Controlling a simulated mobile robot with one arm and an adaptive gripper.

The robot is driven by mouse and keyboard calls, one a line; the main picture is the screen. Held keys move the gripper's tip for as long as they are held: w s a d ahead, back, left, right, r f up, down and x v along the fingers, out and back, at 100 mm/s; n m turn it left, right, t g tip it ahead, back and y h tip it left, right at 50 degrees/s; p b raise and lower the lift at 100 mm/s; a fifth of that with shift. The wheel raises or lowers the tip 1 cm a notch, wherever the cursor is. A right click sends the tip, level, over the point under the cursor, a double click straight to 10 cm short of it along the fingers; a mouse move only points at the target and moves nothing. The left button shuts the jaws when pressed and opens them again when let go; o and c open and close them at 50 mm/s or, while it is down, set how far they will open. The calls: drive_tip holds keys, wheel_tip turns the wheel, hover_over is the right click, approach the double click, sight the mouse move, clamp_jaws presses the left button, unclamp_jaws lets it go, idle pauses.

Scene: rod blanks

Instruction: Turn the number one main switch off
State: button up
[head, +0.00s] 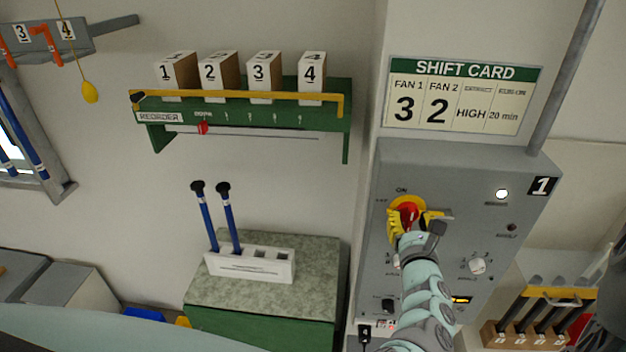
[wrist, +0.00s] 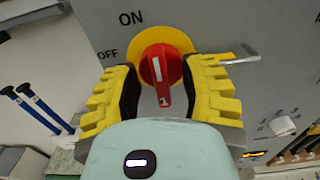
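The main switch is a red rotary knob (wrist: 160,75) on a yellow disc (wrist: 190,43), on the grey panel (head: 470,170) marked 1. ON is printed above the disc and OFF to its upper left. The knob's white line stands nearly upright, its upper end toward ON, and its handle marked 1 hangs downward. My gripper (wrist: 160,92) is at the knob, with one yellow finger on each side. The fingers are apart, and gaps seem to show between their dark pads and the knob. In the head view my gripper (head: 413,218) partly covers the switch (head: 407,205).
A metal tab (wrist: 240,60) sticks out right of the disc, close to my right finger. The panel also has a lit white lamp (head: 502,193), a dark lamp (head: 511,227) and a white knob (head: 477,265). A shift card (head: 462,95) hangs above.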

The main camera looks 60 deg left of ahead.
clamp_jaws()
drive_tip(key=shift+w, duration=0.1)
idle(0.4)
